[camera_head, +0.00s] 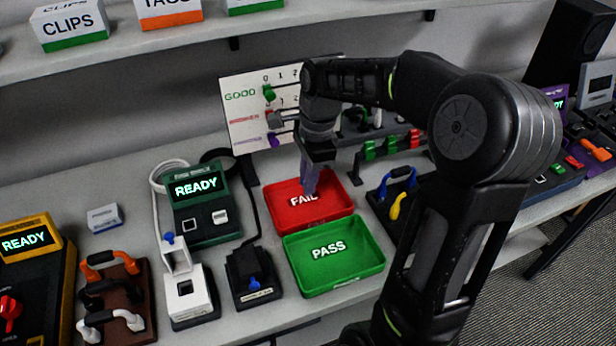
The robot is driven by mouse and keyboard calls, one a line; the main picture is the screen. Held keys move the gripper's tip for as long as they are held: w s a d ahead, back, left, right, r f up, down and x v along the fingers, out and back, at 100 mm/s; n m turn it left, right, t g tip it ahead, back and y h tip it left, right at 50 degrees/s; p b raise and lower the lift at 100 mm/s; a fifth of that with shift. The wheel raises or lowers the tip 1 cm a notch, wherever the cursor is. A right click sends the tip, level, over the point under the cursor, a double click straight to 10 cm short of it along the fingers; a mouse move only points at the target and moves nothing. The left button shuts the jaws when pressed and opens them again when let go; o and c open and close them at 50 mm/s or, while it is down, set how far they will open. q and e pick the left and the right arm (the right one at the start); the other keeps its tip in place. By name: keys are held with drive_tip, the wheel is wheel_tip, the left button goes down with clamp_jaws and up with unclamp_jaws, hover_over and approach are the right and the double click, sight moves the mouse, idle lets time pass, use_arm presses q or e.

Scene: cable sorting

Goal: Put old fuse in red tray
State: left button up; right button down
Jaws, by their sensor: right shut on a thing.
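The red tray (283,222), marked FAIL, lies on the bench behind the green tray. My right gripper (310,190) points down at the red tray, over its middle right, with its fingertips covering part of the lettering. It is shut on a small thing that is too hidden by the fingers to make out. I cannot tell whether it touches the tray floor. I cannot pick out the old fuse anywhere else in the view. My left gripper is not in view.
The green PASS tray (350,275) stands directly in front of the red one. A green READY tester (205,205), a white device (190,290) and a black holder (255,278) stand to the left. A tool rack (385,195) is at right, and a sign board (250,125) stands behind.

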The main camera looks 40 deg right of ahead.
drive_tip(key=shift+f+b, duration=0.35)
drive_tip(key=shift+f, duration=0.6)
idle(0.6)
drive_tip(key=shift+f, duration=0.85)
idle(1.6)
drive_tip(key=c, duration=0.8)
unclamp_jaws()
